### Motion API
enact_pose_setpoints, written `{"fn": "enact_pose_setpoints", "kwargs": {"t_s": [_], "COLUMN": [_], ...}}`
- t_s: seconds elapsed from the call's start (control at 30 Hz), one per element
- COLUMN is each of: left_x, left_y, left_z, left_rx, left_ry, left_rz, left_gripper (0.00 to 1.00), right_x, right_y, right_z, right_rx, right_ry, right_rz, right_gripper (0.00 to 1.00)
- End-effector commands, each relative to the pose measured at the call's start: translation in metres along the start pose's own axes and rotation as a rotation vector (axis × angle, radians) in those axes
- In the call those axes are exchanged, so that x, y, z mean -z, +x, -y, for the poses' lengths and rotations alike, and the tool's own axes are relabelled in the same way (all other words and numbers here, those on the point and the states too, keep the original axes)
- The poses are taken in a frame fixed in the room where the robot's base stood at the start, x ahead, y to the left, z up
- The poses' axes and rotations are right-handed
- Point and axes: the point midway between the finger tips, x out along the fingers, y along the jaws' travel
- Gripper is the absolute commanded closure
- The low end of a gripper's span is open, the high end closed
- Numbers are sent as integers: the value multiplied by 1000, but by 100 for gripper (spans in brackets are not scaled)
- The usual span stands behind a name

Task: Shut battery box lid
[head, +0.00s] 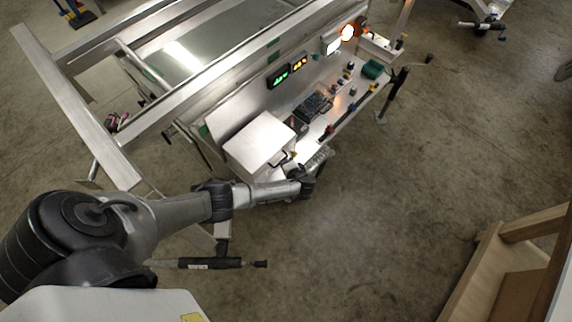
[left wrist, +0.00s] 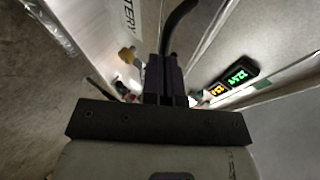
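The battery box (head: 258,143) is a pale metal box on the trailer's front shelf in the head view. Its flat pale top faces up; whether the lid is fully down I cannot tell. In the left wrist view, a pale panel with part of the word BATTERY (left wrist: 128,14) is close ahead, left of the fingers. A black curved cable or handle (left wrist: 178,20) rises beyond the fingertips. My left gripper (left wrist: 164,62) has its dark fingers together, with nothing visible between them. In the head view it is at the box's right side, its fingertips small and partly hidden. My right gripper is out of view.
Green and orange displays (head: 288,71) are on the trailer panel behind the shelf. Black components (head: 313,106) and a green block (head: 373,69) lie along the shelf right of the box. A jack handle (head: 400,85) stands at the shelf's right end. Open concrete floor is in front.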

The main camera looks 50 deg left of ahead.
Motion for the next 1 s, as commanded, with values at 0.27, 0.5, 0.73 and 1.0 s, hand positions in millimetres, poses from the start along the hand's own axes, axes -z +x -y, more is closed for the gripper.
{"fn": "enact_pose_setpoints", "kwargs": {"t_s": [0.27, 0.5, 0.73, 1.0], "left_x": [-1, 2, 10, 10], "left_y": [2, -10, -45, -96], "left_z": [0, 7, 17, 9], "left_rx": [1, 0, -4, -4], "left_ry": [1, 0, 0, -1], "left_rz": [3, 2, -1, -1], "left_gripper": [100, 100, 100, 100], "right_x": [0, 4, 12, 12], "right_y": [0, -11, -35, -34], "right_z": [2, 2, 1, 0], "right_rx": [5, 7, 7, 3], "right_ry": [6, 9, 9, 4], "right_rz": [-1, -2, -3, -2], "right_gripper": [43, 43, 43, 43]}}
